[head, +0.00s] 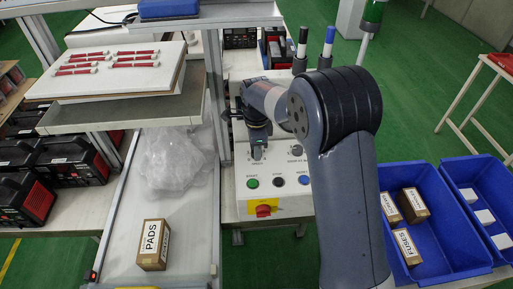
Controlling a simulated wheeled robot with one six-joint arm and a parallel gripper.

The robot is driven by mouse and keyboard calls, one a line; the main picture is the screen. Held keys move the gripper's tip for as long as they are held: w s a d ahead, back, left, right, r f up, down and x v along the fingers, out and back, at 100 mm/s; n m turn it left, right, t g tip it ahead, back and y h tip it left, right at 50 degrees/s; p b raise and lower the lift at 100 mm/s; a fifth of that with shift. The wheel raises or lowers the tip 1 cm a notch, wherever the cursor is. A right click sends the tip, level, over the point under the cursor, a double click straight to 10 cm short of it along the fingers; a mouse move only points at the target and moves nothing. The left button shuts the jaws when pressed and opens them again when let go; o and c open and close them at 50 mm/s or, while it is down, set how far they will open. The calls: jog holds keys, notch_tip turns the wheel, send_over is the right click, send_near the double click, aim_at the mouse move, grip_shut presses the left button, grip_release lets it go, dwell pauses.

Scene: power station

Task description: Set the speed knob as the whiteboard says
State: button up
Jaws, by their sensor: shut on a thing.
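The control box (241,180) has a light sloped front, with dark knobs on its upper part and lettering too small to read. My gripper (257,146) points down at the upper left of this face and is shut on the left knob (257,154). The gripper and wrist cover part of that knob, so its setting cannot be read. Another knob (296,151) sits to the right, close to my arm. No whiteboard writing can be read in this view.
Below the knobs are a green button (252,183), a black button (278,181), a blue button (304,180) and a red switch on yellow (263,210). A PADS box (152,246) stands left; blue bins (450,245) stand right.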

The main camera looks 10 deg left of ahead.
jog(key=shift+m, duration=1.5)
jog(key=o, duration=1)
notch_tip(320, 180, up, 11)
jog(key=shift+f+b, duration=0.1)
jog(key=shift+b, duration=0.4)
jog(key=shift+c, duration=0.2)
